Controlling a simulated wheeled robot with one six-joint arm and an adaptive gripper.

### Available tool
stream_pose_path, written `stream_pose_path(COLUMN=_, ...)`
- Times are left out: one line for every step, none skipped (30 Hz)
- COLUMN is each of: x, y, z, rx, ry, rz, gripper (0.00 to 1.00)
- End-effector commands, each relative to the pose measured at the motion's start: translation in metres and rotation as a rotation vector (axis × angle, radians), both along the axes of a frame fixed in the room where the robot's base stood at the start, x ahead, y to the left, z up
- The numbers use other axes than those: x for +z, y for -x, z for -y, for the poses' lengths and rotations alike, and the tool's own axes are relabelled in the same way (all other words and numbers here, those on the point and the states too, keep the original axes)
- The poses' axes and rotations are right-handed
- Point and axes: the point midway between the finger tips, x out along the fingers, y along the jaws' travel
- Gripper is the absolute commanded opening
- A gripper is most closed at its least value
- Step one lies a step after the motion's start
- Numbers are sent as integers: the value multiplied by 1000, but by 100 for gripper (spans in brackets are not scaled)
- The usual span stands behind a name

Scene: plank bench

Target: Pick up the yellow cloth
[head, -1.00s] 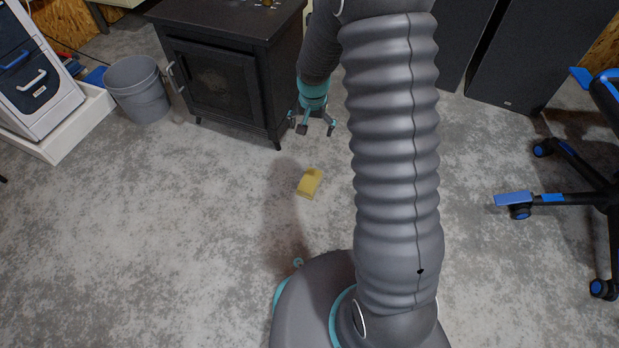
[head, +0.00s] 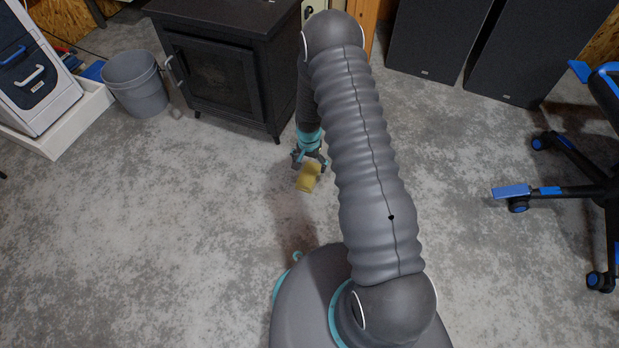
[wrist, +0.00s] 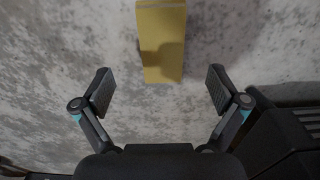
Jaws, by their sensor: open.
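The yellow cloth (head: 308,178) lies on the grey concrete floor and looks like a small folded block. In the wrist view the yellow cloth (wrist: 162,42) is at the top centre, cut off by the frame edge, with a shadow over part of it. My gripper (head: 309,163) is low over the floor at the cloth's far end. In the wrist view my gripper (wrist: 160,88) is open, one finger to each side, with bare floor between the fingertips. The cloth is just beyond the fingertips, roughly centred between them. I cannot tell the exact height gap.
A black stove (head: 225,70) stands behind my gripper. A grey bucket (head: 137,84) and a white machine (head: 32,70) are at the left. Black speakers (head: 440,40) stand at the back right, and a wheeled chair (head: 590,170) at the right. The floor at front left is clear.

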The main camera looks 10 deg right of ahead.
Motion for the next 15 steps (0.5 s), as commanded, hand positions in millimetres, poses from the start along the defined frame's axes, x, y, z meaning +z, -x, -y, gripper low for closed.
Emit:
stream_pose_path(x=-8, y=0, z=0, rx=0, ry=0, rz=-1, gripper=97)
stream_pose_path(x=-11, y=0, z=0, rx=0, ry=0, rz=0, gripper=97)
stream_pose_path(x=-14, y=0, z=0, rx=0, ry=0, rz=0, gripper=97)
stream_pose_path(x=-16, y=0, z=0, rx=0, ry=1, rz=1, gripper=97)
stream_pose_path(x=-18, y=0, z=0, rx=0, ry=0, rz=1, gripper=97)
stream_pose_path(x=-19, y=-1, z=0, rx=0, ry=0, rz=1, gripper=97)
stream_pose_path(x=-20, y=-1, z=0, rx=0, ry=0, rz=1, gripper=97)
stream_pose_path(x=-22, y=-1, z=0, rx=1, ry=0, rz=1, gripper=97)
stream_pose_path(x=-25, y=-1, z=0, rx=1, ry=1, rz=1, gripper=97)
stream_pose_path(x=-28, y=-1, z=0, rx=1, ry=0, rz=0, gripper=97)
stream_pose_path(x=-32, y=-1, z=0, rx=1, ry=-1, rz=-1, gripper=97)
stream_pose_path(x=-38, y=-1, z=0, rx=1, ry=0, rz=-1, gripper=97)
stream_pose_path(x=-43, y=-1, z=0, rx=1, ry=0, rz=-1, gripper=97)
stream_pose_path(x=-47, y=-2, z=0, rx=1, ry=0, rz=-1, gripper=97)
stream_pose_path(x=-53, y=-2, z=0, rx=1, ry=0, rz=-1, gripper=97)
